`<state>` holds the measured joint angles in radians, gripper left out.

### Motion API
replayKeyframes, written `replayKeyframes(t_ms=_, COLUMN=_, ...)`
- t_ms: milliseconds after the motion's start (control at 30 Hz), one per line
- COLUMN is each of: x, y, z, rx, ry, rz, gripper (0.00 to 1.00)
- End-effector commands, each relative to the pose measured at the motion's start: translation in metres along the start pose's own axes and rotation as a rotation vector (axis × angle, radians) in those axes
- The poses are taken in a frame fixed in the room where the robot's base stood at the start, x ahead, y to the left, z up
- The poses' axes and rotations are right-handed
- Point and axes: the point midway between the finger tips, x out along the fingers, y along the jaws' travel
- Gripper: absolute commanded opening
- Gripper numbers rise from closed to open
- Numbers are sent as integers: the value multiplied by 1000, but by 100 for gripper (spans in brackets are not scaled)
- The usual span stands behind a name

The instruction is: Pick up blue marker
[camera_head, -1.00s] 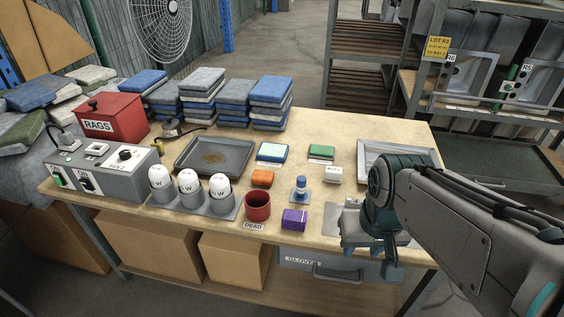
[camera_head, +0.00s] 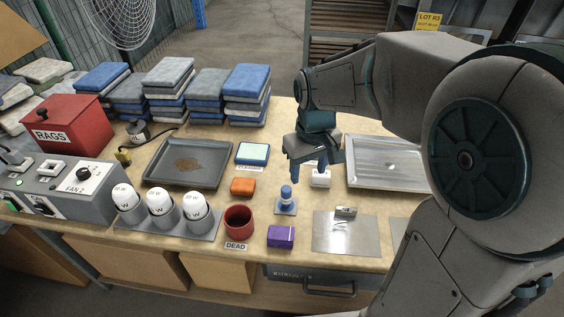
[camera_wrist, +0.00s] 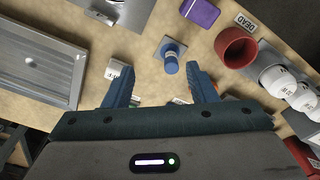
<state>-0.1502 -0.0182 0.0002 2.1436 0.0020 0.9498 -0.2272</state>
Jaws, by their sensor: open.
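The blue marker (camera_head: 286,195) stands upright on a small blue-grey base on the workbench, right of the red cup. It also shows in the wrist view (camera_wrist: 171,62), just beyond my open fingertips and roughly between their lines. My gripper (camera_head: 308,176) is above the bench, behind and slightly right of the marker, fingers pointing down. In the wrist view my gripper (camera_wrist: 160,82) has its two blue fingers spread with nothing between them. The gripper does not touch the marker.
Near the marker are a red cup (camera_head: 239,222), a purple box (camera_head: 281,237), an orange block (camera_head: 243,187) and a white block (camera_head: 320,178) by the fingers. A metal plate (camera_head: 345,240) and a steel tray (camera_head: 388,170) lie right.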

Motion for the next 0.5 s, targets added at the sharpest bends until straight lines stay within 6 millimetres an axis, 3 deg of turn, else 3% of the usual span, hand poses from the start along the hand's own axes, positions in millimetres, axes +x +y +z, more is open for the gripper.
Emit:
replayKeyframes(t_ms=33, x=4, y=-3, z=-17, rx=-43, ry=-18, rz=-5, gripper=52)
replayKeyframes(t_ms=200, x=20, y=-13, z=-56, rx=-156, ry=-48, rz=-14, gripper=52)
replayKeyframes(t_ms=333, x=28, y=-17, z=-70, rx=-201, ry=-60, rz=-19, gripper=52)
replayKeyframes(t_ms=500, x=45, y=-19, z=-75, rx=-219, ry=-67, rz=-21, gripper=52)
